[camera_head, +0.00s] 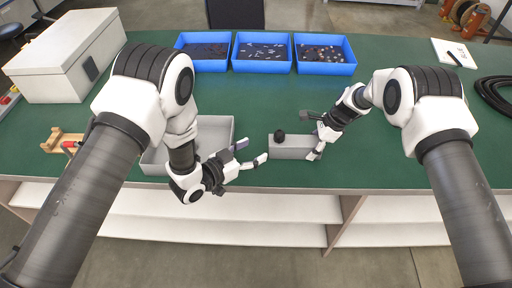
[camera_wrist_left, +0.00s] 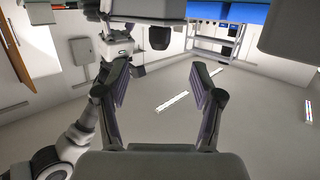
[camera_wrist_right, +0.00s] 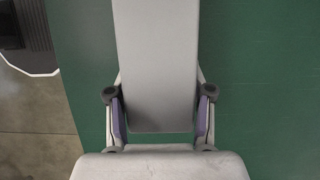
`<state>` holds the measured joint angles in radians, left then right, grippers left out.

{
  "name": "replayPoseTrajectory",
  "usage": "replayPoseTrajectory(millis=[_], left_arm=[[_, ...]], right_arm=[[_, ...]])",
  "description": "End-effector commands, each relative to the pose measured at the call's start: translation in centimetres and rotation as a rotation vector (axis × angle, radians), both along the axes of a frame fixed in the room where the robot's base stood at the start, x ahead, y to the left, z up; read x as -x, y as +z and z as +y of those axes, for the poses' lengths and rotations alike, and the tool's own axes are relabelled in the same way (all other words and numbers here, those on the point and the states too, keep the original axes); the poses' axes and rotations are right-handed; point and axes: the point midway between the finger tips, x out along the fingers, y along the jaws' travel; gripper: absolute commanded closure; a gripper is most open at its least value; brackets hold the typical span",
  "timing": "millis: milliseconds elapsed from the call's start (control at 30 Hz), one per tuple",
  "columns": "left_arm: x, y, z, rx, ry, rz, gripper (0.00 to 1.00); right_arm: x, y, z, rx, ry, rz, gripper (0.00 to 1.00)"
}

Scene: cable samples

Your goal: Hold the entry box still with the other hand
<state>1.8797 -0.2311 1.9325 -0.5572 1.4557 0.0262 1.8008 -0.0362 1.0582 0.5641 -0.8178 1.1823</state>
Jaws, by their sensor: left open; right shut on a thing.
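The entry box (camera_head: 290,150) is a small grey box near the table's front edge, with a round black fitting (camera_head: 279,135) on top toward its left end. My right gripper (camera_head: 318,144) is shut on the box's right end. In the right wrist view the long grey box (camera_wrist_right: 155,65) runs between the purple-lined fingers (camera_wrist_right: 160,118). My left gripper (camera_head: 252,152) is open and empty, just left of the box, at the front edge. In the left wrist view its fingers (camera_wrist_left: 161,88) are wide apart with nothing between them; a dark fitting (camera_wrist_left: 159,38) shows beyond.
A grey tray (camera_head: 215,126) lies behind my left gripper. Three blue bins (camera_head: 323,68) of small parts stand at the back. A white case (camera_head: 66,60) and a wooden piece (camera_head: 57,139) are at left. A black cable coil (camera_head: 493,95) and notepad (camera_head: 455,53) are at right.

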Motion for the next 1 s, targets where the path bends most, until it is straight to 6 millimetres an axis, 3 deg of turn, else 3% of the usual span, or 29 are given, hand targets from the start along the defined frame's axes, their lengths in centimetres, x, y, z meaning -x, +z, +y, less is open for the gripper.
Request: replayPoseTrajectory(millis=[167,600,933,967,1000], left_arm=[[-1.5,-0.4,-1.7,0.007,-0.005,-0.003,0.33],[-7.8,-2.2,-7.6,0.005,-0.002,-0.002,0.33],[-8.3,-2.3,-8.1,0.004,-0.001,-0.001,0.33],[-8.3,-2.3,-8.1,0.004,-0.001,-0.001,0.37],[-8.3,-2.3,-8.1,0.004,-0.001,-0.001,0.51]], right_arm=[[0.0,0.0,0.0,0.0,0.0,0.001,0.82],[0.0,0.0,0.0,0.0,0.0,0.001,0.82],[0.0,0.0,0.0,0.0,0.001,0.001,0.82],[0.0,0.0,0.0,0.0,0.0,0.001,0.82],[0.0,0.0,0.0,0.0,0.0,0.001,0.82]])
